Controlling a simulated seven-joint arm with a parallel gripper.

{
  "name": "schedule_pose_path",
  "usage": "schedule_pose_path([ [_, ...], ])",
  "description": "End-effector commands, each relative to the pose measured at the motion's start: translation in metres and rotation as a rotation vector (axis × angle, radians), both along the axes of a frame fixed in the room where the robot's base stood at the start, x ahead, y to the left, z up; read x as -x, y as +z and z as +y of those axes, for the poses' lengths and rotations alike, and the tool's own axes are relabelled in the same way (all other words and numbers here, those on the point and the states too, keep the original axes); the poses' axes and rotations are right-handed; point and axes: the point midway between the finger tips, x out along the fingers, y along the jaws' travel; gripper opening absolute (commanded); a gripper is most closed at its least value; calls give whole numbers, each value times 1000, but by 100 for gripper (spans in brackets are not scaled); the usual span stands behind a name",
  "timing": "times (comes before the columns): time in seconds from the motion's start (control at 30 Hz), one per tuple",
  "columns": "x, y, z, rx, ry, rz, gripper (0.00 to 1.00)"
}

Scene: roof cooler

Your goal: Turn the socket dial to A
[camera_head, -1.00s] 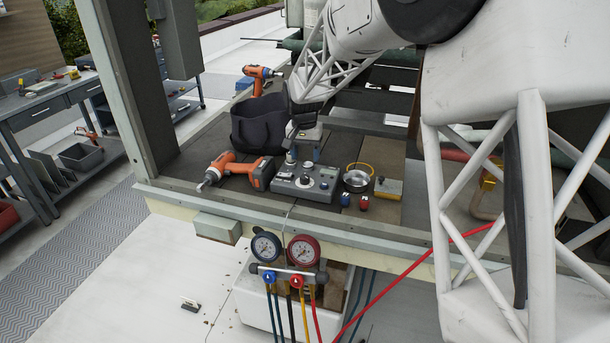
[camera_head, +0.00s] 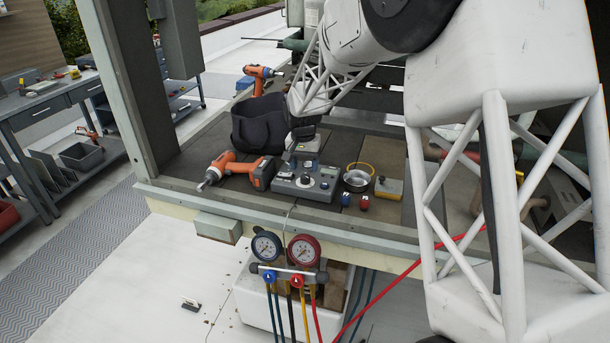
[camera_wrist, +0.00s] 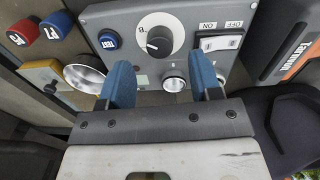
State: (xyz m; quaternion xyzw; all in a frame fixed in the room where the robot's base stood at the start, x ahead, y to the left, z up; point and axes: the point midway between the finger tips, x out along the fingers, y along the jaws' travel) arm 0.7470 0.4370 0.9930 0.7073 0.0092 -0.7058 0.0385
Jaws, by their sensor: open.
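The grey control box (camera_head: 303,188) sits on the deck. In the wrist view its round dial (camera_wrist: 159,42) has a black knob on a white disc, with a letter B visible beside it; the exact pointer setting is hard to read. My gripper (camera_wrist: 164,80) is open and empty. Its two blue fingers are spread apart over the box, on the near side of the dial in the wrist view, and do not hold the knob. In the head view my gripper (camera_head: 299,156) is small, low over the back of the box.
Beside the dial are an ON/OFF rocker switch (camera_wrist: 217,42) and a blue button (camera_wrist: 109,39). An orange drill (camera_head: 240,170) lies left of the box. A metal bowl (camera_head: 355,182), blue and red caps and a yellow-grey block (camera_head: 388,188) stand right. A black bag (camera_head: 262,125) is behind.

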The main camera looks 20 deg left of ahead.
Motion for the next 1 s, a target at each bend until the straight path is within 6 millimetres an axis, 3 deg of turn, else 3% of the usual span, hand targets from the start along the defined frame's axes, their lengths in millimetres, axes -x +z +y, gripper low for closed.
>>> schedule_pose_path([
  [0.3, 0, -34, -2, 1, 0, 2, 58],
  [0.73, 0, -40, -2, 0, 0, 0, 58],
  [1.0, 0, -40, -2, 0, 0, 1, 18],
])
